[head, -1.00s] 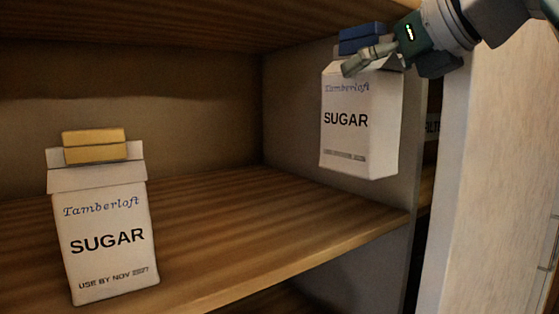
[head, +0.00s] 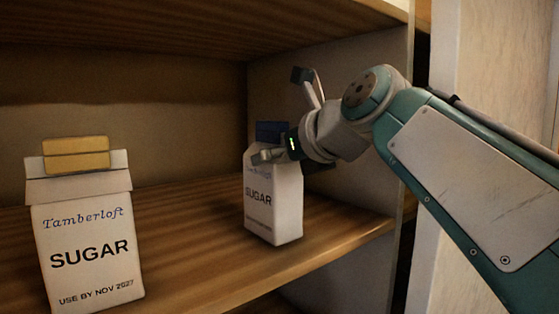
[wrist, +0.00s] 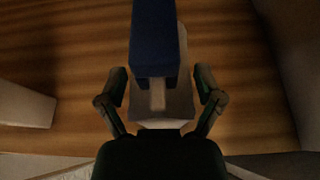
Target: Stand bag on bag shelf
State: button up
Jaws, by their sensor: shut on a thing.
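The white sugar bag with a blue clip (head: 273,200) is at the right part of the wooden bag shelf (head: 190,240), nearly upright. My gripper (head: 275,154) is shut on its top, just below the blue clip (head: 272,130). In the wrist view the blue clip (wrist: 158,40) and the bag's pale top (wrist: 180,105) lie between my two fingers. The bag's base is at or very close to the shelf board; I cannot tell whether it touches. The far finger is hidden in the head view.
Another sugar bag with a yellow clip (head: 85,235) stands at the left front of the shelf. The right side wall (head: 345,110) is close behind my gripper, and an upper shelf (head: 200,25) hangs overhead. Bare board lies between the bags.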

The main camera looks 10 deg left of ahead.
jog(key=shift+a+f, duration=0.15)
jog(key=shift+f, duration=0.15)
jog(key=shift+d, duration=0.3)
jog(key=o, duration=1.1)
jog(key=shift+c, duration=0.2)
jog(key=shift+f, duration=0.1)
jog(key=shift+a, duration=0.15)
